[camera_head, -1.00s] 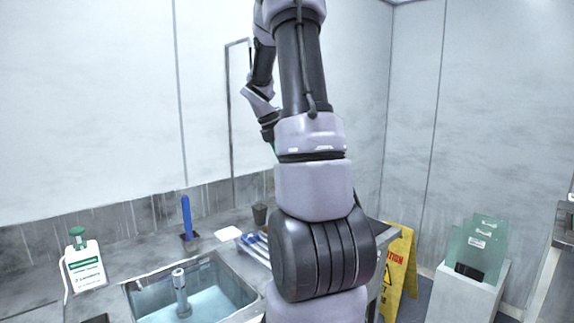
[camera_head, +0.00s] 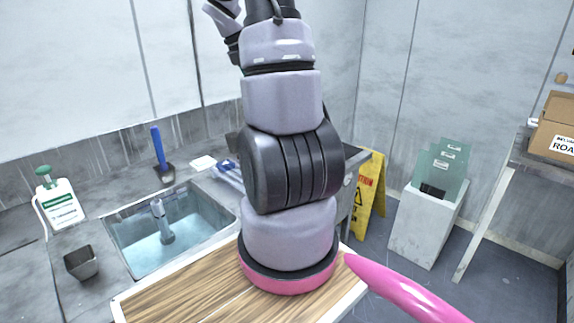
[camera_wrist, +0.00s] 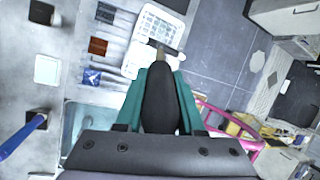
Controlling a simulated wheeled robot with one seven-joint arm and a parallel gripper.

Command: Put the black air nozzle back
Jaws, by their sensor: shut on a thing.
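The black air nozzle (camera_wrist: 160,105) is in the wrist view, a dark rounded body with a narrow metallic tip pointing to the top of the picture. My gripper (camera_wrist: 162,75) has teal fingers, one on each side of the nozzle, and is shut on it. The nozzle is held high above the counter and floor. My gripper and the nozzle are out of the head view, where my arm rises past the top edge. I cannot make out a holder for the nozzle.
A sink (camera_head: 185,235) with water is in the counter. A yellow caution sign (camera_head: 370,195) and a white stand (camera_head: 425,225) are right.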

